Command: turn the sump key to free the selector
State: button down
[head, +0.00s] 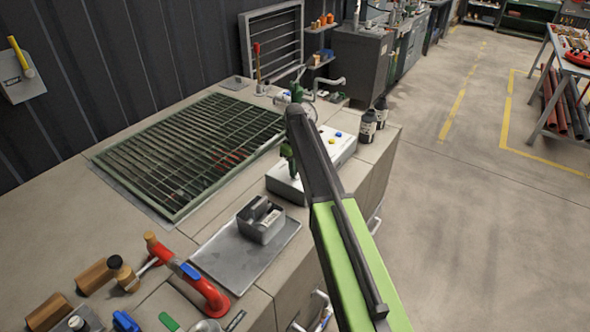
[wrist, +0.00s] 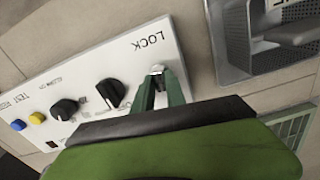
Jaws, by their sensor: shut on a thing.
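A white control box (head: 344,146) stands on the bench and fills the left of the wrist view (wrist: 75,65). Beside its LOCK label, a small pale metal key (wrist: 157,69) sits at the panel. My gripper (wrist: 160,76) has its green fingers shut on the key, hiding most of it, so I cannot tell its turn angle. In the head view my gripper (head: 289,163) is at the near end of the box, partly behind my arm. A black pointer knob, the likely selector (wrist: 112,93), is left of my fingers. A second black knob (wrist: 65,110) is farther left.
Blue (wrist: 18,125) and yellow (wrist: 37,118) buttons are at the panel's far end. A grey tray (head: 214,258) holding a small metal box (head: 260,222) lies nearer. A green floor-style grate (head: 190,150) is left. Dark bottles (head: 368,126) stand beyond the box.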

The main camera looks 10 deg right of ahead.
jog(key=shift+n, duration=0.6)
jog(key=c, duration=1.4)
grip_release()
jog(key=shift+o, duration=0.2)
notch_tip(320, 180, up, 18)
jog(key=p, duration=1.7)
jog(key=shift+f, duration=0.25)
jog(key=shift+f, duration=0.15)
